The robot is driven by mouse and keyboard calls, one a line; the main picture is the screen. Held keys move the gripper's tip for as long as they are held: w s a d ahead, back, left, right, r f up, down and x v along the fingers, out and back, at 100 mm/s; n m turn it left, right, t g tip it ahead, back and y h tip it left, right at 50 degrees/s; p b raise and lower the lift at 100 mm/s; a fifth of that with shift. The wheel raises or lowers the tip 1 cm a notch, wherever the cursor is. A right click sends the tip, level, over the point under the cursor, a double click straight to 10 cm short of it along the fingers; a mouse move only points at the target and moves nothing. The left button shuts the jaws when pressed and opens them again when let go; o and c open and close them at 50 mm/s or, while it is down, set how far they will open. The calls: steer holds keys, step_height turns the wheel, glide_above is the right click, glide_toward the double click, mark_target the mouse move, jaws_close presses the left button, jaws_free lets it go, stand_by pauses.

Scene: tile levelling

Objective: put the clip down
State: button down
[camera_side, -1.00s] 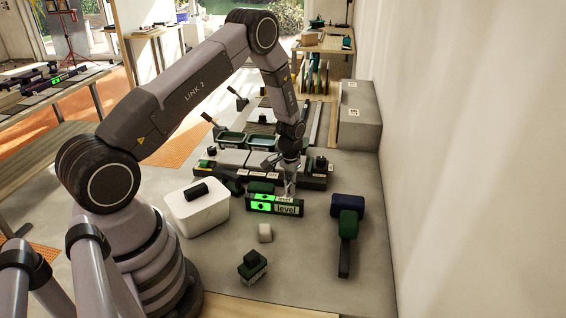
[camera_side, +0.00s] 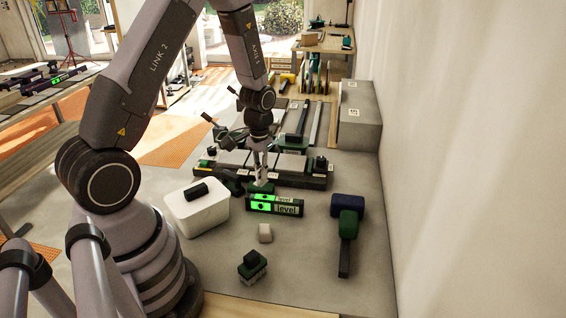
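My gripper (camera_side: 262,178) points down at the near edge of the row of grey tiles (camera_side: 262,160), just behind the level (camera_side: 275,204) with its lit green display. Its fingertips are small here and end close to a dark green block (camera_side: 261,188) at the level's back left. I cannot tell whether they touch it. No clip can be made out for certain between the fingers, and whether they are open or shut is unclear.
A grey box (camera_side: 360,130) stands by the wall.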

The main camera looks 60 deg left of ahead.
steer(key=shift+s+d+r, duration=0.15)
steer(key=shift+s+r, duration=0.15)
steer(key=shift+s, duration=0.3)
steer(key=shift+s+r, duration=0.1)
steer(key=shift+s, duration=0.2)
steer(key=s+a+f+n, duration=0.1)
steer(key=s+a+n, duration=0.3)
steer(key=a, duration=0.7)
steer(key=s+a+f+n, duration=0.2)
steer(key=a+n, duration=0.3)
steer(key=a, duration=0.5)
steer(key=f, duration=0.5)
steer(key=shift+a, duration=0.2)
steer(key=shift+w+f, duration=0.1)
steer(key=shift+f, duration=2.15)
